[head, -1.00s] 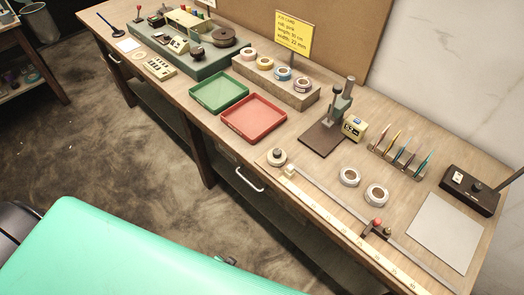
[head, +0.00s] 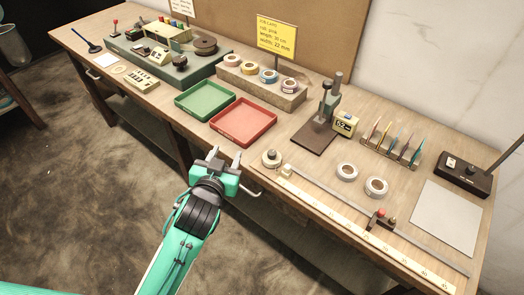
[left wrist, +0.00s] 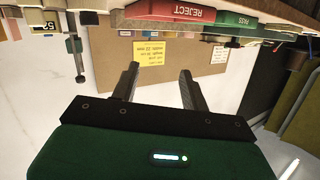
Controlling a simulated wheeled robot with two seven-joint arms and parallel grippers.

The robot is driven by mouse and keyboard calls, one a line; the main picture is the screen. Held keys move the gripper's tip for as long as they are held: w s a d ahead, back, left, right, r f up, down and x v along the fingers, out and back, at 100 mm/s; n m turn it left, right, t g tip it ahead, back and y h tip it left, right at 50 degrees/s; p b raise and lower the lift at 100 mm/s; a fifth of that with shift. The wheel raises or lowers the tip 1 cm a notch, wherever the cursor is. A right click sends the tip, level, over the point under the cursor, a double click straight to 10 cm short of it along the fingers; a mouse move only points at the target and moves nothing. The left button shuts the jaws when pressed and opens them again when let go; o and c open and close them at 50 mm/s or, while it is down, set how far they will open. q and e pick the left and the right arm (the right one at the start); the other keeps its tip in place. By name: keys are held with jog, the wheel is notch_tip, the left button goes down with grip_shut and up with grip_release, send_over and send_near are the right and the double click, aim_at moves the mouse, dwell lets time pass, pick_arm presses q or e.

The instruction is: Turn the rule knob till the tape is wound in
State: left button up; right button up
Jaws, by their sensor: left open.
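A metal rail runs beside the rule and carries a slider with a red knob (head: 380,214). I cannot make out any tape drawn out along the rule. My left gripper (head: 225,155) is open and empty, in front of the bench edge, left of the round knob and apart from it. Its two fingers also show spread and empty in the left wrist view (left wrist: 160,85). My right gripper is not in view.
A red tray (head: 265,133) and a green tray (head: 229,101) lie beyond the gripper. Two white rolls (head: 347,171) (head: 376,187) lie behind the rail. A pale sheet (head: 447,232) lies right.

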pick_arm(q)
jog(key=w+d+r+m+t+h, duration=0.25)
jog(key=d+r+m+h, duration=0.65)
jog(key=d+r+h, duration=0.65)
jog(key=s+d+r+m+g+h, duration=0.2)
jog(key=s+d+m+g, duration=0.3)
jog(key=m+g, duration=0.5)
jog(key=s+d+r+m+g+h, duration=0.2)
jog(key=s+d+r+m+g, duration=0.15)
jog(key=d+m+g, duration=0.55)
jog(key=m+t+y, duration=0.1)
jog(key=m+y, duration=0.2)
jog(key=y, duration=1.9)
send_over(272, 152)
notch_tip(272, 152, down, 12)
notch_tip(272, 152, down, 12)
jog(key=shift+f+p, duration=0.1)
jog(key=shift+p, duration=1.05)
jog(key=shift+f, duration=0.45)
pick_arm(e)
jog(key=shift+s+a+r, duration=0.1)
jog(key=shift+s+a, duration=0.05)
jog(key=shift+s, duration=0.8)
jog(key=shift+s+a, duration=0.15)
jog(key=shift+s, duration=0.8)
